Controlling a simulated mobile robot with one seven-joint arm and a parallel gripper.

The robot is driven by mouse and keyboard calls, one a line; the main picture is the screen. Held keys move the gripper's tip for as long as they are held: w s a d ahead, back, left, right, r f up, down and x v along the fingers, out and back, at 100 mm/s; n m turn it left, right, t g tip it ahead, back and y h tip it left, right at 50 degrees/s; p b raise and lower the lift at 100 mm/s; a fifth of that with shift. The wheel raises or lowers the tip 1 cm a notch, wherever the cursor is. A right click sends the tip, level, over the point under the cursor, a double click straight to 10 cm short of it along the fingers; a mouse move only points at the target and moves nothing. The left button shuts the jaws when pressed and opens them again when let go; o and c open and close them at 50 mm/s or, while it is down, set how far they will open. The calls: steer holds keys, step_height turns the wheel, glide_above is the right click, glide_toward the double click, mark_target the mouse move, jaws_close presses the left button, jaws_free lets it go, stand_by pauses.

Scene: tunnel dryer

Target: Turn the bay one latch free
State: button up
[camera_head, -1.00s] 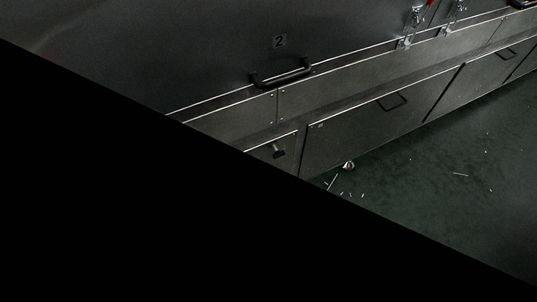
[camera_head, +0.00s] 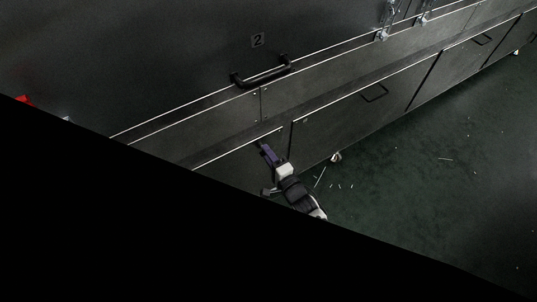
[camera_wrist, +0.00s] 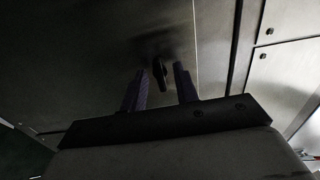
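A small dark latch (camera_wrist: 160,72) sticks out of a grey metal panel (camera_wrist: 100,65) in the wrist view. It shows in the gap between the two purple fingers of my gripper (camera_wrist: 160,80). The fingers stand apart, one on each side of it in the picture; I cannot tell whether they touch it or how deep it lies between them. In the head view, my gripper (camera_head: 264,147) is at the small lower panel (camera_head: 225,163), left of the wider lower panel. There it covers the latch.
Above is a large panel marked 2 (camera_head: 257,40) with a black bar handle (camera_head: 262,71). The wider lower panel (camera_head: 350,110) has a thin handle (camera_head: 375,93). A caster (camera_head: 335,157) stands below. The green floor (camera_head: 430,190) is open, with scattered slivers. Black fills the head view's lower left.

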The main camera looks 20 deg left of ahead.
jaws_close()
stand_by(0.5)
steer(key=n+p, duration=0.1)
steer(key=n, duration=1.6)
steer(key=shift+a+n, duration=0.1)
steer(key=shift+n, duration=0.3)
stand_by(0.4)
